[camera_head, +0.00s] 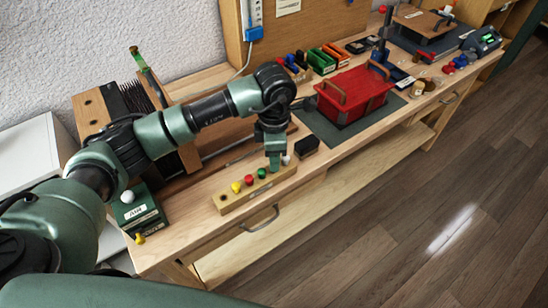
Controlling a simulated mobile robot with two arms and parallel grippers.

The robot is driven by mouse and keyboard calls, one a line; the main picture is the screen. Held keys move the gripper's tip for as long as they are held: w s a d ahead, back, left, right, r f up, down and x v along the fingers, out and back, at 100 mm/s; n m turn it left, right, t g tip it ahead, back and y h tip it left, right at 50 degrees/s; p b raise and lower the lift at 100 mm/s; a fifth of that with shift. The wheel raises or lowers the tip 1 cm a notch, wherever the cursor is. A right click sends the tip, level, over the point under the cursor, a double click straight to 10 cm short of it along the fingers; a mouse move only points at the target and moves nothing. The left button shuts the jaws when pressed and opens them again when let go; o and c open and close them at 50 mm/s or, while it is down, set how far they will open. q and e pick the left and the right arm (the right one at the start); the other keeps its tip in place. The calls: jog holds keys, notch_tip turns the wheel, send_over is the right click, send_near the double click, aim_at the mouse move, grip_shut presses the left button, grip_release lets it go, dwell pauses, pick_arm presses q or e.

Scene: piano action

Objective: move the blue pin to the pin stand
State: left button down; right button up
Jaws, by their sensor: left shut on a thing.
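The pin stand (227,202) is a pale wooden block lying along the front edge of the bench. A yellow pin (236,187), a red pin (249,181) and a green pin (262,173) stand upright in it. A white-headed pin (286,160) shows at its far end. My left gripper (273,167) points down over the stand between the green and white pins. It is shut on the blue pin, which its fingers hide; I cannot tell how deep the pin sits. My right gripper is out of view.
A green labelled box (143,216) with a white ball (127,197) stands at the bench's left end. A small black block (306,146) lies just beyond the stand. A red tray (354,95) with handles sits further right on a dark mat (340,135).

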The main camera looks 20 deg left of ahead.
pick_arm(q)
jog(key=shift+f, duration=0.15)
jog(key=c, duration=1.2)
grip_release()
jog(key=shift+c, duration=0.2)
jog(key=shift+o, duration=1.2)
jog(key=shift+r+p, duration=1.9)
jog(key=shift+r, duration=1.9)
jog(key=shift+f, duration=0.1)
